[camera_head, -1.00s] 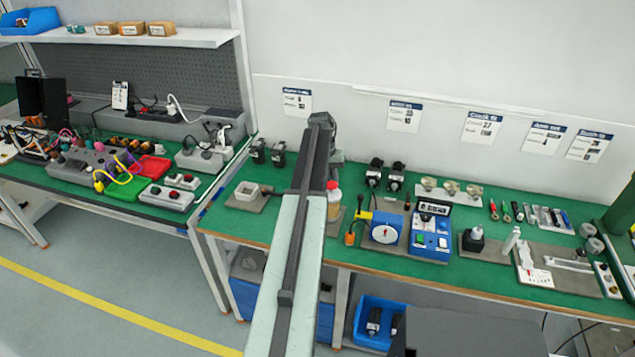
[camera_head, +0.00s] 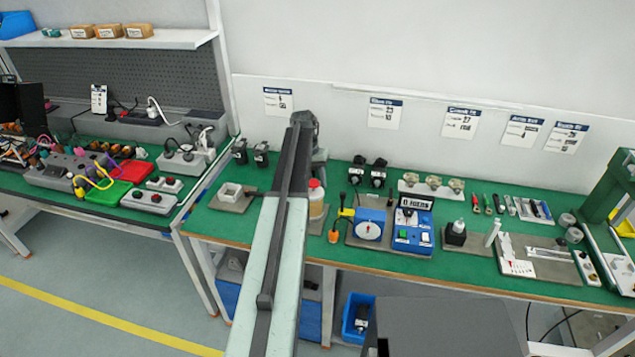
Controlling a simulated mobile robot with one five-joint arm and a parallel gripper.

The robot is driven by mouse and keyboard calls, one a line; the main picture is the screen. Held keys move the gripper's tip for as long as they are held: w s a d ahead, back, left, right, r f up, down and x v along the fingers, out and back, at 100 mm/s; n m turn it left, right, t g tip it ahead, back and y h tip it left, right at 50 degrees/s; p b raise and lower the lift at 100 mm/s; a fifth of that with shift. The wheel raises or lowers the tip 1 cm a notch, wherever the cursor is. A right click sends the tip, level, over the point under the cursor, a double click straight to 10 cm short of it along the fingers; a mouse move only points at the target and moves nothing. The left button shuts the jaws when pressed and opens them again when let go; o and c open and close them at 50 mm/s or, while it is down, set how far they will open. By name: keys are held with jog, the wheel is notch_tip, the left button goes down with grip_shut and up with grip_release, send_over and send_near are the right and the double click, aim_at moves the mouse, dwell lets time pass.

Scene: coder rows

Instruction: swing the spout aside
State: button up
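I cannot make out a spout for certain in the head view. My arm reaches up from the bottom over the green-topped bench (camera_head: 450,265). My gripper (camera_head: 318,158) is at its far end, near the wall, mostly hidden behind the arm; its fingers cannot be made out. A bottle with a red cap (camera_head: 316,197) stands just right of the arm, partly covered by it. Right of it is a blue device with a round white dial (camera_head: 370,226) and a yellow part at its left. No contact between gripper and any object can be seen.
A blue box with a display (camera_head: 413,225) and several small tools stand farther right. A green frame (camera_head: 608,190) rises at the bench's right end. A second bench with cables (camera_head: 95,180) stands at left.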

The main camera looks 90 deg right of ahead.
notch_tip(320, 180, up, 8)
jog(key=w+p, duration=0.1)
jog(key=p, duration=0.6)
jog(key=shift+w+d+f+p, duration=0.15)
jog(key=shift+w+f+p, duration=0.05)
jog(key=shift+p, duration=0.1)
